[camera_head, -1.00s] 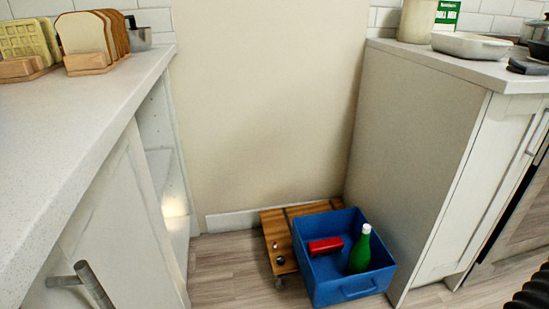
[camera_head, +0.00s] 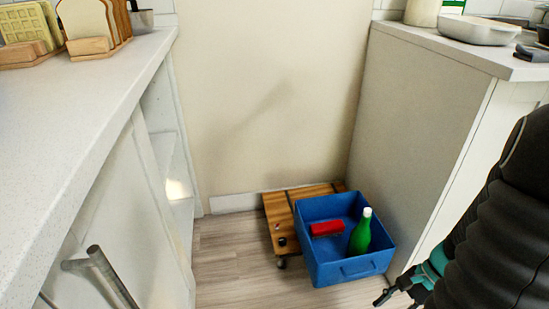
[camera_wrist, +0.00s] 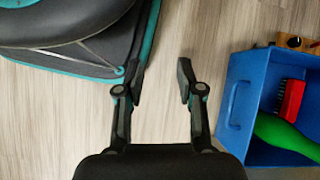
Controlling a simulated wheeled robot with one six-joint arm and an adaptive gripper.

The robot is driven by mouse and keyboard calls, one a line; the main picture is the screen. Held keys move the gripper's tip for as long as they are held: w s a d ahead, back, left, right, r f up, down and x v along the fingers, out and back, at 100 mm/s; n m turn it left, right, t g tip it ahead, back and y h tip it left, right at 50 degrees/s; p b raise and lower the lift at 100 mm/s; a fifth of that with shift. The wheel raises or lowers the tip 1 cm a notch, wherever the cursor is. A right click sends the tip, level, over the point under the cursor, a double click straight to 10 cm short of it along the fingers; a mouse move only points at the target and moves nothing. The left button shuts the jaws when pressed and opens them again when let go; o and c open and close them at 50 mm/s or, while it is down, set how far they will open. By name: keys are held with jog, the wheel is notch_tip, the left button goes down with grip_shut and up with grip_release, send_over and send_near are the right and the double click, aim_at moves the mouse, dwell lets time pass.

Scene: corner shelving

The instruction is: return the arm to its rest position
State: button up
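My gripper (camera_wrist: 160,82) is open and empty in the wrist view, its two black fingers apart above the wood floor. In the head view my arm comes in from the right edge, and the gripper end (camera_head: 397,290) shows at the bottom right, close to the blue crate (camera_head: 352,270). The crate stands on a wooden dolly and holds a green bottle (camera_head: 361,235) with a white cap and a red brush (camera_head: 327,228). In the wrist view the crate (camera_wrist: 238,110) lies right of my fingers, apart from them.
A wooden dolly (camera_head: 281,221) sits under and left of the crate. A white counter (camera_head: 90,90) runs along the left with toast-like slices in holders (camera_head: 90,25). A right-hand cabinet (camera_head: 415,130) borders the gap. The floor (camera_head: 235,260) left of the dolly is clear.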

jog(key=a+r+n+t+h+p, duration=0.1)
jog(key=a+r+n, duration=0.3)
jog(key=r, duration=0.4)
jog(key=a+r+n+t+h+p, duration=0.1)
jog(key=a+r+n+t+h, duration=0.2)
jog(key=r, duration=0.6)
jog(key=a+r+n+t+h+p, duration=0.1)
jog(key=a+r+n+t+h, duration=0.1)
jog(key=a+r+n, duration=0.4)
notch_tip(320, 180, up, 3)
jog(key=shift+w+a+f+n+t+h, duration=0.25)
jog(key=shift+w+n+t+h, duration=0.1)
jog(key=shift+n, duration=0.45)
dwell(0.3)
